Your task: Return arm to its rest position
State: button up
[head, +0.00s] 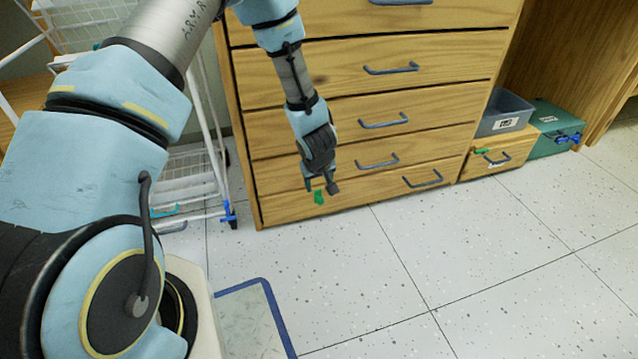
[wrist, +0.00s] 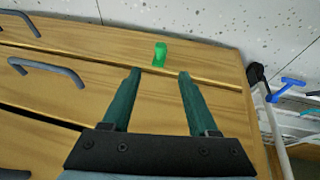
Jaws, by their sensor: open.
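My gripper (head: 320,187) hangs at the end of my outstretched arm, pointing down in front of the lower drawers of a wooden drawer cabinet (head: 375,105). In the wrist view my gripper (wrist: 159,74) has its two dark green fingers apart, with nothing between them. A small green piece (head: 319,197) shows just beyond the fingertips, against the bottom drawer. It also shows in the wrist view (wrist: 160,54), past the gap between the fingers and apart from them. I cannot tell exactly what it is.
A white wire cart (head: 190,170) stands left of the cabinet, close to my arm. At the right are a small wooden drawer unit (head: 508,152), a grey-blue bin (head: 505,112) and a green box (head: 556,122). The speckled floor (head: 450,250) in front is clear.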

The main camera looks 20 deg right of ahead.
jog(key=w+a+r+p, duration=0.2)
jog(key=w+a+r, duration=0.2)
jog(key=a+r, duration=0.6)
jog(key=s+a+r+g+y+p, duration=0.1)
jog(key=s+a+r+p, duration=0.1)
jog(key=s+a+r, duration=0.65)
jog(key=s+a+r+g+y+p, duration=0.1)
jog(key=s+a+r+g, duration=0.15)
jog(key=a+r, duration=1.15)
notch_tip(320, 180, up, 35)
jog(key=a+p, duration=0.1)
jog(key=p, duration=3.6)
jog(key=shift+s+a+r+t+p, duration=0.15)
jog(key=shift+a+t+p, duration=0.2)
jog(key=shift+a+t, duration=0.1)
